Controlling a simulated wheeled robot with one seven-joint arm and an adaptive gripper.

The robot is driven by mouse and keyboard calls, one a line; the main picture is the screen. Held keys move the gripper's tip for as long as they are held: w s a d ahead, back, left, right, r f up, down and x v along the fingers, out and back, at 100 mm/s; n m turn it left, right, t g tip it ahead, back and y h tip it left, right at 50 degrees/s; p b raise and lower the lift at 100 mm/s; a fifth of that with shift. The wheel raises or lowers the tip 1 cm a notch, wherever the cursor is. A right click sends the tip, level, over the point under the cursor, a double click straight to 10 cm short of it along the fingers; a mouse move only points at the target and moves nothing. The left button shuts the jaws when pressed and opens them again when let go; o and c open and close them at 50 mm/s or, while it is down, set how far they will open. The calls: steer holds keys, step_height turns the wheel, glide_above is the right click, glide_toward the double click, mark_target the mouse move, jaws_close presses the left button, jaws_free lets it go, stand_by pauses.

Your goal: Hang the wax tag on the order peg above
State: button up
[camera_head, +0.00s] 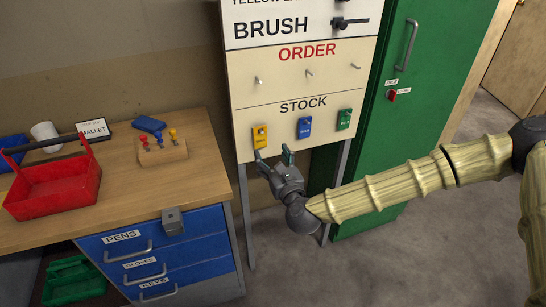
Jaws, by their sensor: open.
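A yellow tag (260,136), a blue tag (304,127) and a green tag (344,119) hang in the STOCK row of the upright board (290,90). Their print is too small to read, so I cannot tell which one is the wax tag. Above them, under the red word ORDER, are a left peg (258,80), a middle peg (309,72) and a right peg (355,66), all bare. My gripper (273,156) is open and empty, its fingers pointing up just below the yellow tag. I cannot tell whether it touches that tag.
A green cabinet (400,110) stands close at the board's right. At the left, a wooden workbench (120,190) with blue drawers holds a red tote (55,185) and a small wooden block (163,152) with coloured pieces. The floor at lower right is clear.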

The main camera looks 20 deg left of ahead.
mark_target(261, 135)
steer(key=p+x, duration=0.3)
steer(key=x, duration=0.7)
steer(key=shift+w+a, duration=0.25)
steer(key=shift+w, duration=0.05)
steer(key=c, duration=1.1)
steer(key=shift+r, duration=0.4)
steer(key=shift+b+v, duration=0.5)
steer(key=shift+v, duration=2.05)
steer(key=b+v, duration=0.1)
steer(key=v, duration=0.6)
stand_by(0.6)
